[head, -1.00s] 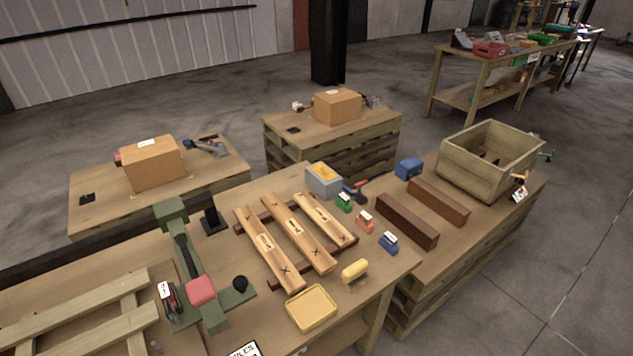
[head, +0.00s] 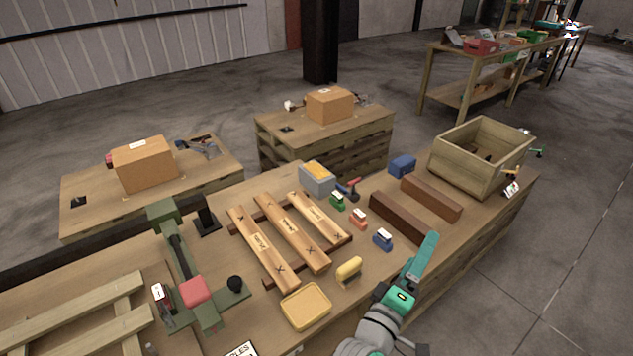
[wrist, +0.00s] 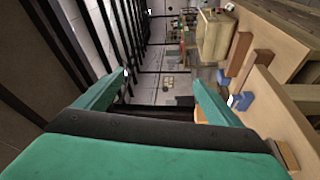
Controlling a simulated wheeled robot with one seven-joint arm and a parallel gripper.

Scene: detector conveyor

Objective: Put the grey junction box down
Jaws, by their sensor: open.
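A grey box with a yellow top (head: 317,180), the only thing in view that fits the grey junction box, stands on the workbench behind the wooden slats. My gripper (head: 428,248) is in the lower right of the head view, above the bench's front edge near the dark brown block. It is well apart from the grey box. In the wrist view its two teal fingers stand apart with nothing between them (wrist: 160,88). I cannot make out the grey box in the wrist view.
Slats (head: 292,232), small green, red and blue stamp-like blocks (head: 382,240), a yellow-handled piece (head: 348,270) and a yellow tray (head: 306,307) crowd the bench. Brown blocks (head: 431,198) and a wooden crate (head: 463,170) stand at right. A green clamp-like fixture (head: 182,262) stands at left.

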